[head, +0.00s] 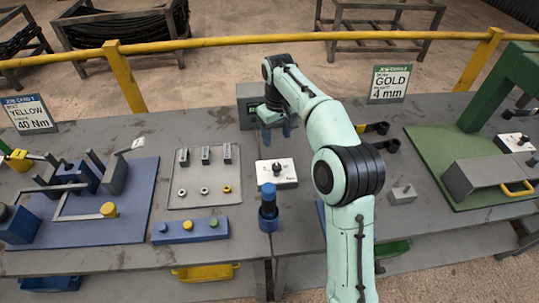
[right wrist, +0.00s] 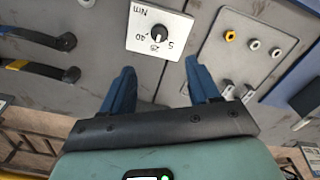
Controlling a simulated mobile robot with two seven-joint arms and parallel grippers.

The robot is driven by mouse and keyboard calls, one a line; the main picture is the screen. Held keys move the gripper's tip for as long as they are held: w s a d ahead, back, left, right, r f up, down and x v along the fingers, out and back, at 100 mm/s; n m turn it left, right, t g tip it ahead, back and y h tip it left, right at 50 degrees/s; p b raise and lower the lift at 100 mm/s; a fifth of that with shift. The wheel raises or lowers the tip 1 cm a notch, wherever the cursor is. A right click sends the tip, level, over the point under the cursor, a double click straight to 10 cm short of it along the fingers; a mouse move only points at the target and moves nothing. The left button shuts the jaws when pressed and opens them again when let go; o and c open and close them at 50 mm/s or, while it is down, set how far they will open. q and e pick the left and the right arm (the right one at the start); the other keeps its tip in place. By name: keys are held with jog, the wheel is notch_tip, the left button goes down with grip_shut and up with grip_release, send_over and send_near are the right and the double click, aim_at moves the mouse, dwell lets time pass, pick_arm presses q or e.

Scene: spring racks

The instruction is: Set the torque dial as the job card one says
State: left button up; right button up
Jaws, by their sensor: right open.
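The torque dial is a dark knob on a white plate (head: 288,178) on the grey bench, left of my right arm. In the right wrist view the knob (right wrist: 158,32) sits on its plate with "Nm" and a few numbers; its exact setting is hard to read. Job card 1 (head: 29,113) stands at the back left and reads "YELLOW" and "40 Nm". My right gripper (head: 277,132) is open and empty, its blue fingers behind the dial and apart from it. It also shows in the right wrist view (right wrist: 161,84). My left gripper is not in view.
A grey tray (head: 230,195) with small parts lies left of the dial. A blue upright tool (head: 268,208) and a blue button box (head: 190,230) stand in front. Dark-handled tools (head: 376,128) lie to the right. Job card 2 (head: 389,84) stands behind; a yellow rail runs along the back.

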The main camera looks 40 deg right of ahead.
jog(key=b, duration=0.1)
send_over(277, 166)
notch_tip(277, 166, down, 5)
jog(key=shift+s+f, duration=0.15)
jog(key=shift+f, duration=0.05)
notch_tip(277, 166, down, 6)
jog(key=shift+r+b, duration=0.1)
jog(key=shift+b, duration=0.5)
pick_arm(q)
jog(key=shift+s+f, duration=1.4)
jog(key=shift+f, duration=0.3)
pick_arm(e)
jog(key=shift+w+f, duration=0.25)
jog(key=shift+f, duration=0.55)
jog(key=c, duration=1)
